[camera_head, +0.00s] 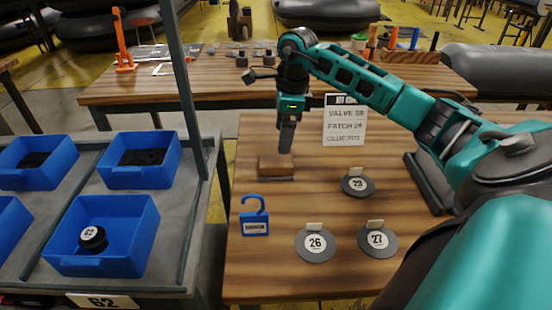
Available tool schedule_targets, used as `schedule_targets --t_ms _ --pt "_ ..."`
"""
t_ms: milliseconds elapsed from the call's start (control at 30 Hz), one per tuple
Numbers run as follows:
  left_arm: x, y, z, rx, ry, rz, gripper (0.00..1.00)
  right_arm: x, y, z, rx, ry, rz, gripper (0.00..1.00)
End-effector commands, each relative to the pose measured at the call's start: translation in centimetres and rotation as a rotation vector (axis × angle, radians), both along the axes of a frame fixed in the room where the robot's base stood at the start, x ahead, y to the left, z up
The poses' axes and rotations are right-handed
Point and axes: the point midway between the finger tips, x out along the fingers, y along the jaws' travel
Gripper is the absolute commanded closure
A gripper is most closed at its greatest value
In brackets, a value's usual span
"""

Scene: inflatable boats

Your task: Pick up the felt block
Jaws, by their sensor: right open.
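The felt block (277,165) looks like a small brown block with a dark grey underside, lying on the wooden table (270,280) near its left side. My right gripper (286,140) reaches in from the right and points down just above the block. Its fingers appear as one narrow dark shape, and I see nothing held in them. A small gap or light contact with the block's top cannot be told apart. My left gripper is not in view.
Round grey discs numbered 26 (315,243), 27 (377,239) and 29 (357,183) lie on the table. A blue hook tag (254,217) is in front of the block. A printed sign (345,120) stands behind. Blue bins (143,160) sit on a grey cart at left.

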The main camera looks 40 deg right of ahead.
Motion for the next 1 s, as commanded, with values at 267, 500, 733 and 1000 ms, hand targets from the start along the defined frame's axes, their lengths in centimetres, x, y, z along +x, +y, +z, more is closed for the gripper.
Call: schedule_targets --t_ms 267,500,733,1000 --pt "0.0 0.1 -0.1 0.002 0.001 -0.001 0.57 0.3 0.4 -3.9 0.001 0.000 -0.001 0.17" --pt "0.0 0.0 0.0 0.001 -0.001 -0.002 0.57 0.7 1.1 -6.4 0.005 0.003 0.000 0.17" --pt "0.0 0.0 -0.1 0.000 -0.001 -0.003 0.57 1.1 1.4 -9.0 0.002 -0.001 0.000 0.17" --pt "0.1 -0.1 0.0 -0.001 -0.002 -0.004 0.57 1.1 1.4 -9.2 0.001 -0.002 0.000 0.17"
